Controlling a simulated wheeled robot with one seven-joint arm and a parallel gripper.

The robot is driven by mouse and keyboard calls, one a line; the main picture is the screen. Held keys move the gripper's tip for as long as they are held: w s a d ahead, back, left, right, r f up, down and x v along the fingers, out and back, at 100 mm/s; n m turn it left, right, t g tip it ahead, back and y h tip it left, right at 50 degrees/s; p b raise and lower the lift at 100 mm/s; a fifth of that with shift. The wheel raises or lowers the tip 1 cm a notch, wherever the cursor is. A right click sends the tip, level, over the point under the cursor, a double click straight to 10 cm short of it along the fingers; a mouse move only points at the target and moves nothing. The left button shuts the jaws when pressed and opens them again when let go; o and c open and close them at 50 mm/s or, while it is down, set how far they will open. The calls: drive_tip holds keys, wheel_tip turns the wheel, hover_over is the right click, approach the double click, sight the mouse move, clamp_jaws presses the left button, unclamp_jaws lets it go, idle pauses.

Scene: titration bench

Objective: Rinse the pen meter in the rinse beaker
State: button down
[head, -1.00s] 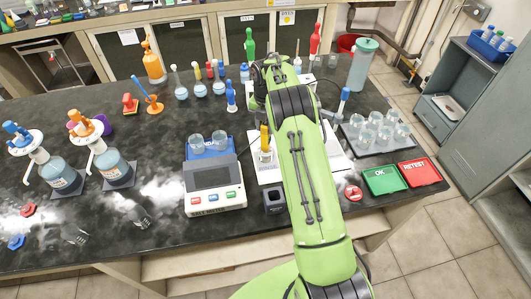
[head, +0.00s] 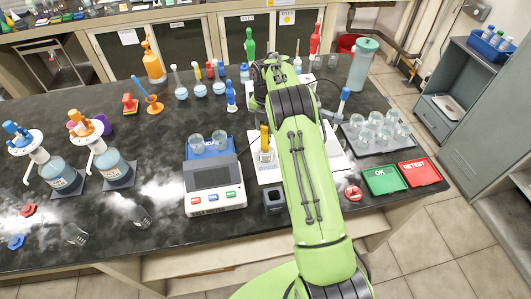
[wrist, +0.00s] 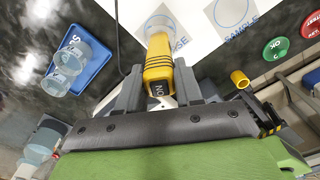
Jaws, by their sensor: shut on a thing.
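The yellow pen meter (wrist: 158,66) is between the two fingers of my gripper (wrist: 158,92) in the wrist view, and they are shut on it. A clear beaker (wrist: 160,24) stands just beyond it on the RINSE mark of the white mat. In the head view the yellow meter (head: 265,138) stands roughly upright over the small clear beaker (head: 265,157). Its lower end seems to be in the beaker, but I cannot tell how deep. My gripper is mostly hidden behind my arm in the head view.
A blue tray (wrist: 99,67) with two beakers lies to the left, behind a white instrument (head: 214,187). A yellow cap (wrist: 240,79) is right of my gripper. The SAMPLE circle (wrist: 232,12) is right of the beaker. Green OK (head: 384,179) and red RETEST (head: 419,173) trays are farther right.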

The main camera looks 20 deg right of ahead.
drive_tip(key=shift+r, duration=0.1)
drive_tip(key=shift+r+p, duration=2.75)
drive_tip(key=shift+r, duration=0.7)
drive_tip(key=shift+r+p, duration=1.2)
drive_tip(key=shift+r, duration=0.3)
drive_tip(key=shift+f, duration=0.1)
drive_tip(key=shift+d, duration=0.1)
